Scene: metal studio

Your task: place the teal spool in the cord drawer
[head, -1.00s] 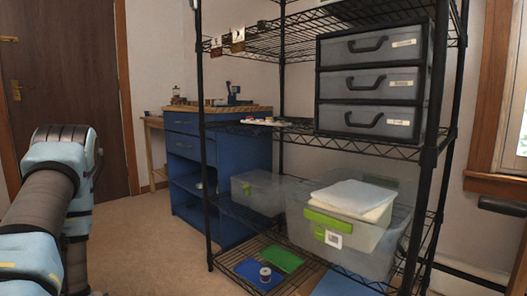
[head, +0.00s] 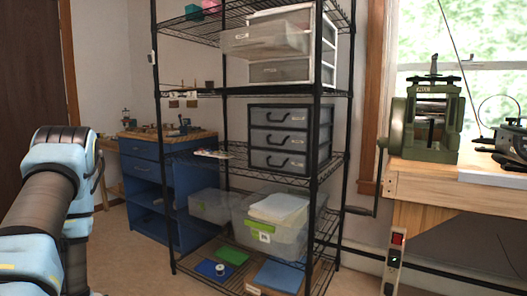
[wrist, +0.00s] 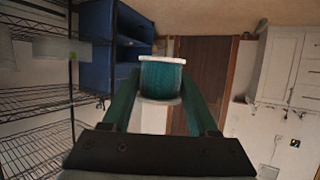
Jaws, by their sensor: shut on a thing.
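In the wrist view, my gripper (wrist: 160,92) is shut on the teal spool (wrist: 161,76), which sits between the two fingers with its pale rim showing. Neither the gripper nor this spool shows in the head view. An upper white drawer unit (head: 327,52) on the wire rack has a translucent drawer (head: 262,43) pulled out. Below it a grey unit has three closed drawers: top (head: 278,117), middle (head: 275,138) and bottom (head: 272,160). The drawer labels are too small to read, so I cannot tell which is the cord drawer.
The black wire rack (head: 318,130) holds clear bins (head: 278,240) and, lower, a small spool (head: 221,268) on a blue mat. A blue cabinet (head: 143,185) stands left. A wooden bench (head: 450,190) with a green machine (head: 432,125) stands right. Floor before the rack is clear.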

